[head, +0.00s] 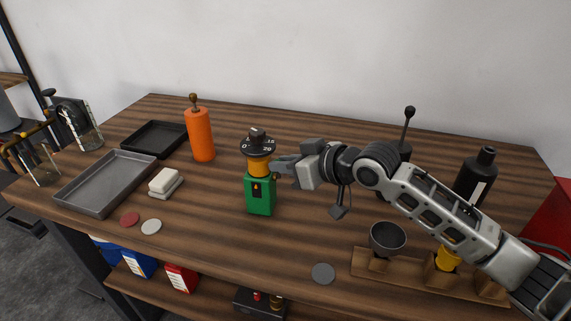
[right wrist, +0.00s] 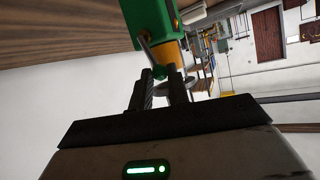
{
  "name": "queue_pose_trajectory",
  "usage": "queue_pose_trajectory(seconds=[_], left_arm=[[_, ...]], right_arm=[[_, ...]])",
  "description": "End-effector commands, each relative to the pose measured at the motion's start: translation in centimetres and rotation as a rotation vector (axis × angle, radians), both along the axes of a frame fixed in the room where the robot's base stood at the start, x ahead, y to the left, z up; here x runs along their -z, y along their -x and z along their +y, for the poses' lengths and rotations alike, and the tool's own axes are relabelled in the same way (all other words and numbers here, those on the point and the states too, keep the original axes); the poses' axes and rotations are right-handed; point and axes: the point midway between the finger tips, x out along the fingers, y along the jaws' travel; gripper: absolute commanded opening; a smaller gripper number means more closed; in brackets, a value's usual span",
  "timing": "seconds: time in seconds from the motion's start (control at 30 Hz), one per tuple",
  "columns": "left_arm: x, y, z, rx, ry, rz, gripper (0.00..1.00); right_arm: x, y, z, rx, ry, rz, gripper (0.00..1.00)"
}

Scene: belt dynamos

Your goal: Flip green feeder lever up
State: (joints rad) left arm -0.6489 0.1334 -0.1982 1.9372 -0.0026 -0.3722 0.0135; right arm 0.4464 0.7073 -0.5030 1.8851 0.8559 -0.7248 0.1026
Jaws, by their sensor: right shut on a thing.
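The green feeder (head: 259,194) stands upright near the middle of the table. It has a green box body, a yellow-orange collar and a black numbered dial on top. In the right wrist view its green body (right wrist: 147,18) fills the top middle. A thin grey lever (right wrist: 146,50) comes off its side and ends in a green tip between my fingers. My right gripper (head: 279,166) reaches in from the right at the feeder's upper right side, shut on the lever. In the head view the fingers hide the lever, so its angle is unclear there. My left gripper is out of view.
An orange bottle-shaped grinder (head: 201,135) stands behind left. A grey tray (head: 107,184), a black tray (head: 155,138) and white blocks (head: 164,181) lie left. A wooden rack (head: 410,277) with a dark cup (head: 388,238) and a black bottle (head: 474,177) are right. The front middle is mostly clear.

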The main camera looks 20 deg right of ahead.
Motion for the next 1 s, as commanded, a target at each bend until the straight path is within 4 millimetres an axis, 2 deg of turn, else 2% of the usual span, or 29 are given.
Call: queue_pose_trajectory(seconds=[0.17, 0.43, 0.47, 0.5, 0.53, 0.87, 1.0], left_arm=[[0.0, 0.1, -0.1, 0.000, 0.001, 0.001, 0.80], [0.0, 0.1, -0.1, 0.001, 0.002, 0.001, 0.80], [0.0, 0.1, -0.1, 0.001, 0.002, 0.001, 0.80], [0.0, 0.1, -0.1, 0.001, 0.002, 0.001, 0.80], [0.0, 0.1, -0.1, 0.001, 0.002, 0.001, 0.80], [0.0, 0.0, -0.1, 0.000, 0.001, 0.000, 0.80], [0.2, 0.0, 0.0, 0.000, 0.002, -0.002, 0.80]], right_arm=[[-0.2, -0.5, -0.4, 0.000, -0.044, 0.081, 0.00], [-0.2, -0.5, -0.3, 0.000, -0.048, 0.088, 0.00], [-0.2, -0.5, -0.3, 0.000, -0.048, 0.088, 0.23], [-0.2, -0.5, -0.3, 0.000, -0.048, 0.088, 0.34], [-0.2, -0.5, -0.3, 0.000, -0.048, 0.088, 0.40], [-0.3, -0.3, -0.5, 0.000, -0.047, 0.087, 0.40], [-0.8, 0.8, -1.4, 0.001, -0.044, 0.087, 0.40]])
